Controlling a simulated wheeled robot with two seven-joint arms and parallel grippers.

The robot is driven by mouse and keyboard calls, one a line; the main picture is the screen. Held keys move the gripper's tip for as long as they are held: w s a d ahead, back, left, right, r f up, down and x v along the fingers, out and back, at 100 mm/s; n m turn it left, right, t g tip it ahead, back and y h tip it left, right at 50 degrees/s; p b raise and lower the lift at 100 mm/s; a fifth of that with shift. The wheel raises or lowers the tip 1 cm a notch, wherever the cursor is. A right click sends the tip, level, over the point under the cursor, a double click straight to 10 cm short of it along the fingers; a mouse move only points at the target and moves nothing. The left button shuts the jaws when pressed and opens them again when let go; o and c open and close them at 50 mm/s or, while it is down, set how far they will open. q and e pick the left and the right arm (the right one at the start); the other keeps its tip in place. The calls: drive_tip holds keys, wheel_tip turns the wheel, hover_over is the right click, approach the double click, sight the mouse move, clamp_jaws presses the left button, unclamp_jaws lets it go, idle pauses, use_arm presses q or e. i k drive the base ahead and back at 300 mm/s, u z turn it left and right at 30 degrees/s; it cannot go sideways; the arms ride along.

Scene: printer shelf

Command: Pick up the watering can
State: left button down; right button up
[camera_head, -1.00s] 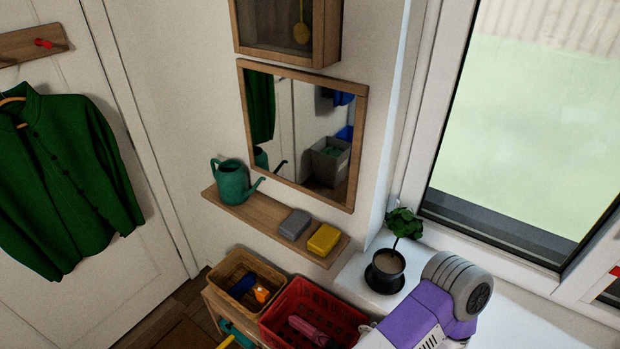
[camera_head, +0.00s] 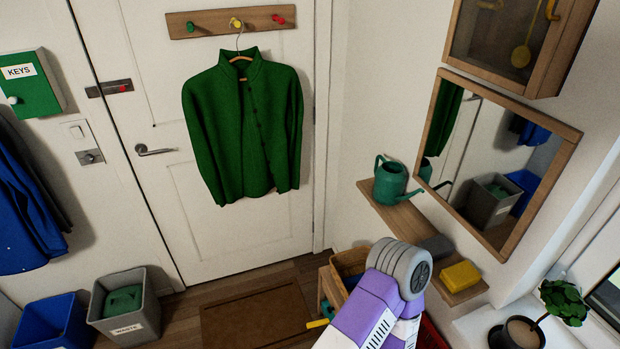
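The teal watering can (camera_head: 390,183) stands upright on the left end of a narrow wooden wall shelf (camera_head: 399,219), below and left of the mirror. Its spout points right, and its reflection shows in the mirror. One of my arms, purple, white and grey, rises from the bottom edge right of centre, in front of and below the shelf. Neither of my grippers shows in this view. The can stands free, with nothing holding it.
A grey block (camera_head: 436,246) and a yellow block (camera_head: 461,276) lie on the shelf's right part. The mirror (camera_head: 508,160) hangs close behind. A potted plant (camera_head: 522,330) stands at lower right. A wooden crate (camera_head: 349,264) is under the shelf.

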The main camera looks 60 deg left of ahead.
sight(390, 177)
drive_tip(key=u, duration=3.4)
drive_tip(key=i, duration=2.65)
drive_tip(key=z, duration=3.65)
drive_tip(key=i, duration=0.7)
